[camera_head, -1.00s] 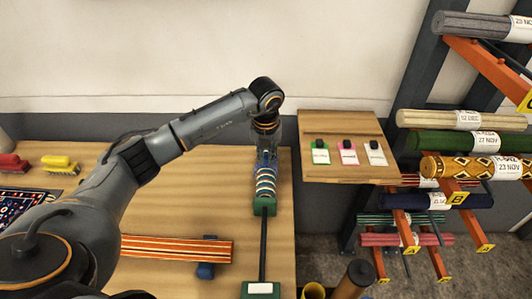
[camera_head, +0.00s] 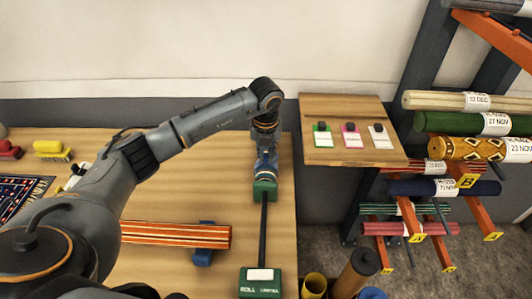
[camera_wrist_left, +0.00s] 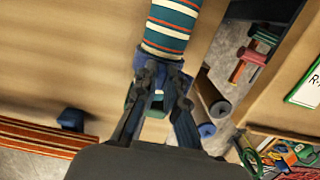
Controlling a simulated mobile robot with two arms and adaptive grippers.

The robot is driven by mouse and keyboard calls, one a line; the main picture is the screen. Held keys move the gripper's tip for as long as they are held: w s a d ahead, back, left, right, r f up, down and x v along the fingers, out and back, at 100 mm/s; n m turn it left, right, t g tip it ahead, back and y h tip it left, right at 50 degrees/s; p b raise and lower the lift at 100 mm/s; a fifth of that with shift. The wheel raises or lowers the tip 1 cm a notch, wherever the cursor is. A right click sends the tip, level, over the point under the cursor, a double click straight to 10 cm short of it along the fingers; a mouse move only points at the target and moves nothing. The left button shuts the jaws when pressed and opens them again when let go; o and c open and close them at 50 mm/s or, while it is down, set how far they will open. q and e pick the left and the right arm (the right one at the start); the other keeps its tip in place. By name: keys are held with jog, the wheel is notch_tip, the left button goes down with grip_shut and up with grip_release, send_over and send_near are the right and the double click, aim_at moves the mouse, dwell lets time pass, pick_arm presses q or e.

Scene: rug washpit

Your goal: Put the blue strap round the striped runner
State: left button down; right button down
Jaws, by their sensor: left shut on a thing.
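A rolled runner striped teal, orange and white (camera_wrist_left: 172,25) extends away from my left gripper in the left wrist view. In the head view it is mostly hidden behind the gripper. The blue strap (camera_wrist_left: 150,64) shows as a blue band at the runner's near end, between the fingers; whether it goes fully round is hidden. My left gripper (camera_head: 266,170) is shut on the strap, just above a green block (camera_head: 265,190); it also shows in the wrist view (camera_wrist_left: 158,95). An orange-striped piece (camera_head: 175,234) lies apart on a blue support (camera_head: 203,257). My right gripper is not in view.
A black rod (camera_head: 263,230) joins the green block to a green labelled box (camera_head: 261,282). A wooden board with tags (camera_head: 350,105) stands right. A rack of rolls (camera_head: 450,187) is beyond. Brushes (camera_head: 52,149) lie far left.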

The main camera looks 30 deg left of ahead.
pick_arm(q)
jog(key=c, duration=1.3)
grip_release()
jog(key=shift+c, duration=0.2)
